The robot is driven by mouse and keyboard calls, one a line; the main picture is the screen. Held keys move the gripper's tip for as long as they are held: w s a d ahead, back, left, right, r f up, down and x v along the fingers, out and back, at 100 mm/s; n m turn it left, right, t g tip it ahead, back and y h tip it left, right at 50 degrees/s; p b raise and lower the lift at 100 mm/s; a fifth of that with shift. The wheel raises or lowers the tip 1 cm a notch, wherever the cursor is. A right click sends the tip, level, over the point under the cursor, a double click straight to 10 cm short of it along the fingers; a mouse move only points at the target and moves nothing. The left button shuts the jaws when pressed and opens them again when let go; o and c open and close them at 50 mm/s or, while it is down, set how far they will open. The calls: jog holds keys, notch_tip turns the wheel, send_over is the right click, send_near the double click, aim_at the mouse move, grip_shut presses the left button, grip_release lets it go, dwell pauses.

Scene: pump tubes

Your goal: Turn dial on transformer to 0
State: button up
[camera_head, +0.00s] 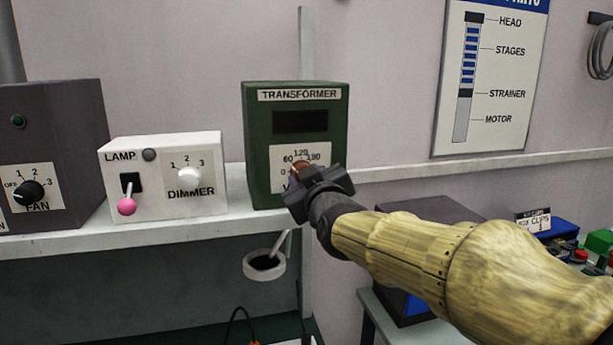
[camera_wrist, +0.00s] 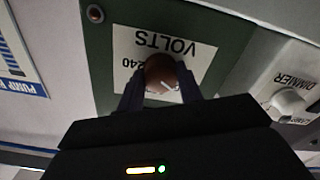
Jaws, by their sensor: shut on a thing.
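The green transformer (camera_head: 259,160) stands on the shelf in the head view, with a dark display window and a white scale marked 0, 60, 120 and 190 or similar. My gripper (camera_head: 303,180) is at the transformer's front face. In the wrist view my gripper (camera_wrist: 160,88) has its two dark fingers on either side of the dial, shut on it. In the head view the gripper hides most of the dial and the lower scale.
A white lamp and dimmer box (camera_head: 150,160) with a pink-tipped lever stands left of the transformer. A dark fan box (camera_head: 70,130) is farther left. A clips bin (camera_head: 533,220) is at right.

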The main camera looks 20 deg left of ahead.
jog(key=n, duration=0.4)
jog(key=n+p, duration=0.1)
jog(key=n, duration=0.1)
jog(key=shift+f, duration=0.3)
dwell(0.4)
jog(key=o, duration=0.8)
jog(key=shift+d, duration=0.1)
jog(key=shift+o, duration=0.9)
jog(key=shift+r, duration=0.2)
jog(key=b+v, duration=0.2)
jog(key=v, duration=1.3)
jog(key=shift+r, duration=0.25)
